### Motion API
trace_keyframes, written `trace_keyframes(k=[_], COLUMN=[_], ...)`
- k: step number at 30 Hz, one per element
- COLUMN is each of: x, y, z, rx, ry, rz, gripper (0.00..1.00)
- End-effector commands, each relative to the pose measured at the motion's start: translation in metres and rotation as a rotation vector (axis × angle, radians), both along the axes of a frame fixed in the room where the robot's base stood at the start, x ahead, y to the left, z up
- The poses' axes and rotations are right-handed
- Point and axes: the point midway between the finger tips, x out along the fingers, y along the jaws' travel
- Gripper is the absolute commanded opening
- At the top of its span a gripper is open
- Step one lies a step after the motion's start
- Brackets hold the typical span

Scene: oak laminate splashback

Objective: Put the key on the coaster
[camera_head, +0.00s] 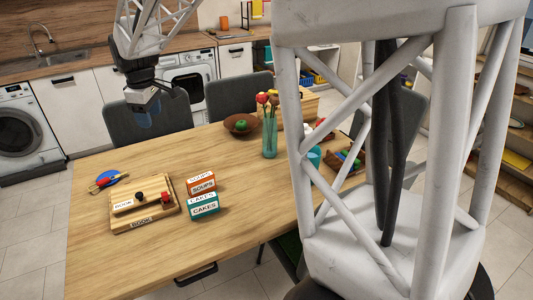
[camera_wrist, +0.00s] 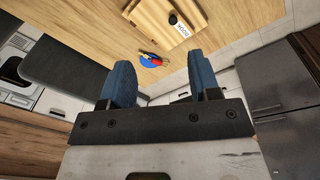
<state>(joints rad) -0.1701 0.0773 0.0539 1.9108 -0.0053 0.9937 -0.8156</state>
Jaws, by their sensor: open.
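A round blue disc, likely the coaster (camera_head: 107,176), lies flat at the left end of the wooden table, with a small red and yellowish item on or across it. The coaster also shows between my fingertips in the wrist view (camera_wrist: 147,62), well beyond them. I cannot make out a key for certain. A wooden board (camera_head: 125,217) beside the coaster carries a white label, a black knob and a small red piece (camera_head: 165,197). My gripper (camera_head: 145,118), with blue fingers, is open and empty, above and behind the table's far edge, apart from everything.
A vase of flowers (camera_head: 270,137) and a brown bowl (camera_head: 240,124) stand farther right. Grey chairs (camera_head: 150,123) line the far edge. The table's front left is clear.

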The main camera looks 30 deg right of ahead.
Motion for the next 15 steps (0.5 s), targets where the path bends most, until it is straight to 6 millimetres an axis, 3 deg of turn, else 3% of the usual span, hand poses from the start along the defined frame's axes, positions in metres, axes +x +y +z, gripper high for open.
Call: trace_keyframes(k=[1, 4, 15], x=[-0.015, -0.04, -0.134], y=[-0.007, -0.019, -0.057], z=[0.013, 0.02, 0.03], rx=[0.005, 0.013, 0.039], ry=[-0.017, -0.023, -0.045], rz=[-0.029, -0.092, -0.318], gripper=[0.56, 0.56, 0.56])
